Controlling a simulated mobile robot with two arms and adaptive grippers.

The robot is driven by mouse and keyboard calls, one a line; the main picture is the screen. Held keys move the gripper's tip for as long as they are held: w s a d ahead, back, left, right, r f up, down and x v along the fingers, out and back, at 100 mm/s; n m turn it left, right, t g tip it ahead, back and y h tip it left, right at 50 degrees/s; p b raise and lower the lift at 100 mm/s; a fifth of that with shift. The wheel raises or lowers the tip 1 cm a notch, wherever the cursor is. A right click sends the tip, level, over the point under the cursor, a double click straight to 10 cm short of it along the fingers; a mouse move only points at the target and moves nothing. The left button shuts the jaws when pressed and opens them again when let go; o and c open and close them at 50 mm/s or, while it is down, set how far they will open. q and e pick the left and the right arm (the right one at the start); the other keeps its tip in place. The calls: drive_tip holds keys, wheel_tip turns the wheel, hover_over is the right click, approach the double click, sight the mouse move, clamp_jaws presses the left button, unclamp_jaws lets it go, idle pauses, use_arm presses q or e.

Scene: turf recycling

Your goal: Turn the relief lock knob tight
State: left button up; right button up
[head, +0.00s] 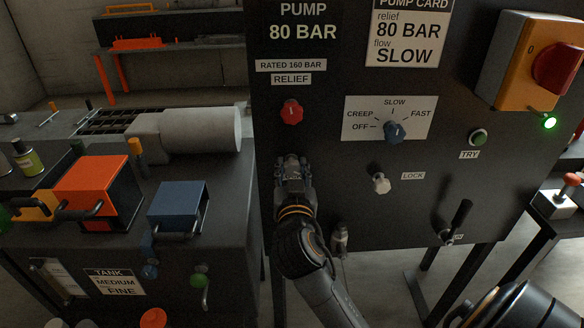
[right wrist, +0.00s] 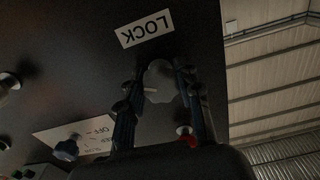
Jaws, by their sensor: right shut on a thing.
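My right gripper (head: 292,167) is at the dark panel, just below the red relief knob (head: 292,112). In the right wrist view its two fingers (right wrist: 157,82) stand on either side of a pale grey lock knob (right wrist: 160,84) and are shut on it. In the head view the gripper hides this knob. A LOCK label (right wrist: 147,28) appears upside down close to the held knob. The relief knob shows partly in the right wrist view (right wrist: 190,138) behind the finger. My left gripper is not in view.
A second pale lock knob (head: 381,184) is right of the gripper, under the blue flow selector (head: 394,131). A black lever (head: 459,218) and a metal fitting (head: 340,238) are lower on the panel. A tank with blue (head: 178,204) and orange (head: 93,187) blocks stands left.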

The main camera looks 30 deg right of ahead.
drive_tip(key=n+p, duration=0.3)
drive_tip(key=n, duration=0.3)
drive_tip(key=shift+r+p, duration=0.2)
drive_tip(key=shift+p, duration=0.1)
drive_tip(key=n+p, duration=0.3)
drive_tip(key=n, duration=0.3)
drive_tip(key=shift+p, duration=0.4)
drive_tip(key=n+p, duration=0.3)
drive_tip(key=n, duration=0.3)
drive_tip(key=shift+r+n+p, duration=0.1)
drive_tip(key=shift+n+p, duration=0.2)
drive_tip(key=shift+p, duration=0.1)
drive_tip(key=n+p, duration=0.2)
drive_tip(key=n, duration=0.2)
drive_tip(key=shift+n+p, duration=0.35)
drive_tip(key=shift+n, duration=0.05)
drive_tip(key=o, duration=1.2)
drive_tip(key=shift+f, duration=0.2)
drive_tip(key=shift+c, duration=0.2)
drive_tip(key=shift+s, duration=0.15)
drive_tip(key=v, duration=1.1)
drive_tip(key=shift+s+a, duration=0.25)
drive_tip(key=shift+a, duration=0.05)
